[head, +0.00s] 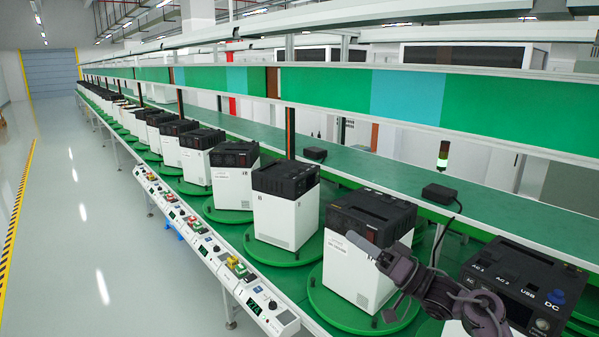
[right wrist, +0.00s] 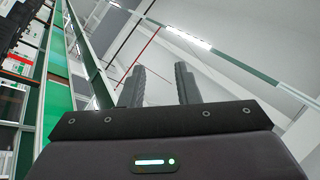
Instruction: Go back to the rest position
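My right gripper (head: 362,243) comes in from the lower right in the head view. It is raised in front of a black-topped white power unit (head: 352,268) and hides part of it. I cannot tell whether it touches the unit. In the right wrist view its two dark fingers (right wrist: 160,85) stand apart with nothing between them. The fingers point up toward the ceiling and lamps. My left gripper is not in view.
A long row of similar units stands on green turntables (head: 275,252) along the line. A near unit with labelled sockets (head: 520,285) is at the right. A control strip (head: 225,265) runs along the left edge. The grey floor (head: 90,240) at left is clear.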

